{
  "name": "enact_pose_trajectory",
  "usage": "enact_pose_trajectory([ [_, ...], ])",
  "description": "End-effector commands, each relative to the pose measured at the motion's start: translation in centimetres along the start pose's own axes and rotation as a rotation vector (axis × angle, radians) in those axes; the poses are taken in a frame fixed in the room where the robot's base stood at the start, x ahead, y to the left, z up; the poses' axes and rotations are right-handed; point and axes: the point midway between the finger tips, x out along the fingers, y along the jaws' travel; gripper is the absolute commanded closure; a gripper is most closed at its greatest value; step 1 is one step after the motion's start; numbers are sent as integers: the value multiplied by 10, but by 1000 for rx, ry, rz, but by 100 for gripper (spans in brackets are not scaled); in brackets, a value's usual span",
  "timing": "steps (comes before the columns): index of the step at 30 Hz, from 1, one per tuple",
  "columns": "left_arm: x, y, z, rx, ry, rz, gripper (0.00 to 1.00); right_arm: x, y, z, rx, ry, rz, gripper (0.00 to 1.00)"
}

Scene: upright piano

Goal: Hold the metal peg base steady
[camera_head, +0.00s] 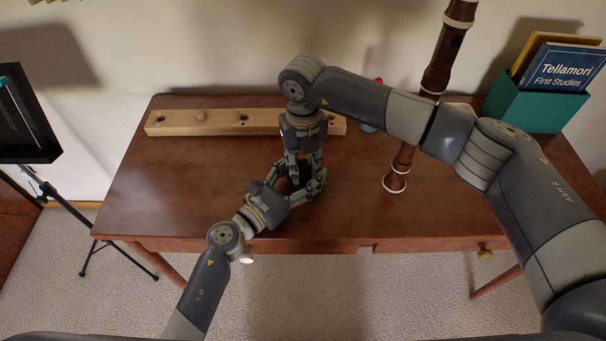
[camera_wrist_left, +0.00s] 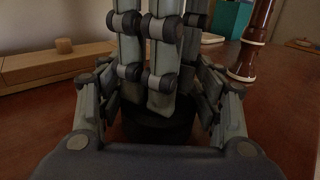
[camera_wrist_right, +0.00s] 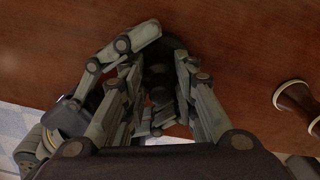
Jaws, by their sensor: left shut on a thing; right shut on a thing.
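The peg base (camera_wrist_left: 155,128) is a dark, rounded piece standing on the brown table. In the left wrist view it sits between the fingers of my left gripper (camera_wrist_left: 160,110), which is shut on it low down from the front. It shows as a small dark patch in the head view (camera_head: 296,172). My right gripper (camera_head: 303,175) points straight down over the same spot, its fingers closed around a dark part (camera_wrist_right: 158,75) at the top of the base. The fingers of both grippers hide most of this part, so I cannot tell its shape.
A long wooden block (camera_head: 205,124) with holes and a small peg lies behind the grippers. A dark woodwind (camera_head: 395,180) stands upright to their right. A teal box (camera_head: 530,105) of books is at the back right. The table's left front is clear.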

Motion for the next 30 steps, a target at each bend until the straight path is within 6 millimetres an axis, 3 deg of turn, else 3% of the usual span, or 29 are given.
enact_pose_trajectory([
  [2, 0, 0, 0, -1, 1, 0, 100, 0, 0, 0, 0, -1, 0, 100],
  [3, 0, 0, 0, -1, 1, 0, 100, 0, 0, 0, -1, -1, 0, 66],
  [5, 0, 0, 0, -1, 1, 0, 100, 0, 0, 0, -1, 0, -1, 53],
  [20, 0, 1, -1, -1, 1, 2, 100, -1, -1, 0, -1, 0, -1, 53],
  [30, -1, 1, -1, 0, 3, 3, 100, -39, -1, 1, -1, -2, -1, 53],
])
